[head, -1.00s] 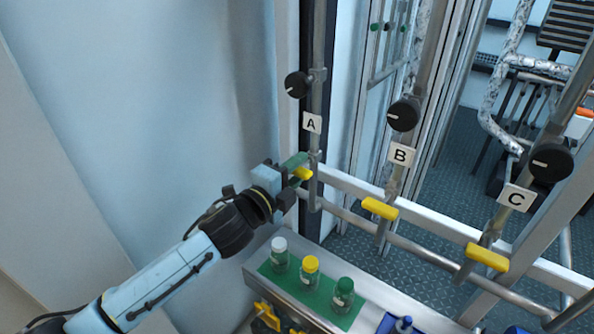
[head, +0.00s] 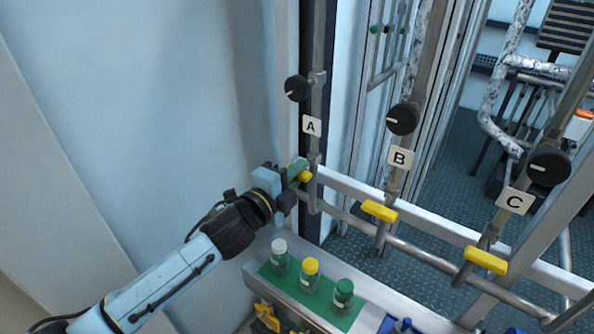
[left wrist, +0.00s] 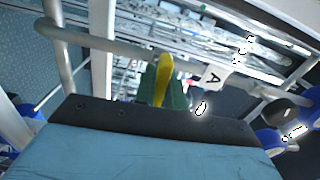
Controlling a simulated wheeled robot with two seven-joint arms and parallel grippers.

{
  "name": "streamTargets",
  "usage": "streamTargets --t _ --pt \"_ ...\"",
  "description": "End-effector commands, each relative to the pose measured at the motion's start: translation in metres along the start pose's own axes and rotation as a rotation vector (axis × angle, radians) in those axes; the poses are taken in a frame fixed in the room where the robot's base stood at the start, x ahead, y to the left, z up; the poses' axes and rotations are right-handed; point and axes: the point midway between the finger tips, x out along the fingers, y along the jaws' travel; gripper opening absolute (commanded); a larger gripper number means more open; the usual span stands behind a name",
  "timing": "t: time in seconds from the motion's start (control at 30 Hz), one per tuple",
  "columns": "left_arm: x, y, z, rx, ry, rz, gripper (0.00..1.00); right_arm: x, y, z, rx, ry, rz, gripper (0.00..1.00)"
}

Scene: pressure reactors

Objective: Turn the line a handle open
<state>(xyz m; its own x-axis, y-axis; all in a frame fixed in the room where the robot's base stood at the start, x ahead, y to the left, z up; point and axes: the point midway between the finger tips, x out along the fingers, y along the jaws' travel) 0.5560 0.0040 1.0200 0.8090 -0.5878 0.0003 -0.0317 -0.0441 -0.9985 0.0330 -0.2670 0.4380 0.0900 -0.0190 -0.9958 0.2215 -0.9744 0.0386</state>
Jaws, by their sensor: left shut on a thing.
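The line A handle (head: 305,176) is a small yellow lever on the pipe below the white A label (head: 312,126). My left gripper (head: 298,172) reaches it from the left, and its green fingers are shut on it. In the left wrist view the yellow handle (left wrist: 163,80) stands between the two green fingers (left wrist: 162,94), and the A label (left wrist: 212,77) is to its right. The fingers hide part of the handle. My right gripper is not in view.
Yellow handles of line B (head: 380,211) and line C (head: 486,260) sit to the right on the same rail. A shelf with a green mat (head: 318,301) holds white-, yellow- and green-capped bottles below. A black knob (head: 297,88) is above label A.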

Motion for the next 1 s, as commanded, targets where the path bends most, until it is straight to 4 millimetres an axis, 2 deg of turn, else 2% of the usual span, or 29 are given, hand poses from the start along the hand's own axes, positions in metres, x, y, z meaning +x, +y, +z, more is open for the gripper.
streamTargets --t 0.17,0.47,1.0 --pt "0.0 -0.002 0.0 -0.111 -0.001 0.003 0.0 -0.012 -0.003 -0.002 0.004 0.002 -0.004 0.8" --pt "0.0 -0.002 0.0 -0.381 -0.002 0.003 0.0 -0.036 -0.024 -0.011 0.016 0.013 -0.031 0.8" --pt "0.0 -0.002 0.0 -0.894 -0.003 0.002 0.0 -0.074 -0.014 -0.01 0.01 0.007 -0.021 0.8"
